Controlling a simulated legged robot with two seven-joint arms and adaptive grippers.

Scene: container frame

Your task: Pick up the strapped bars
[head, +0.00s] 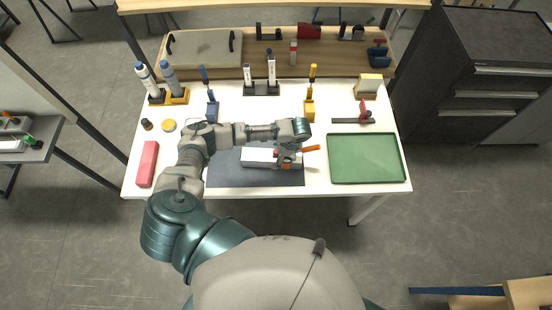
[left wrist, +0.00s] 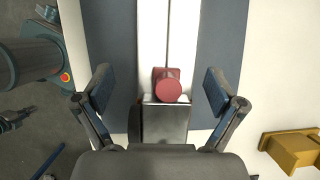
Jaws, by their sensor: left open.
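The strapped bars (head: 258,157) are a long white bundle with a dark seam, lying flat on the dark mat (head: 235,178). In the left wrist view the white bars (left wrist: 168,35) run up from a red block with a round red knob (left wrist: 172,88) and a grey metal block (left wrist: 165,120). My left gripper (head: 288,158) is over the right end of the bars. In the left wrist view its two fingers (left wrist: 160,87) stand apart on either side of the red knob, with visible gaps. The gripper partly hides the bars' right end in the head view. My right gripper is not in view.
A green tray (head: 365,158) lies to the right and a red block (head: 147,163) to the left. An orange piece (head: 311,149) shows beside the gripper. Behind stand blue (head: 211,108) and yellow (head: 309,108) holders with upright tools. The white table's front strip is clear.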

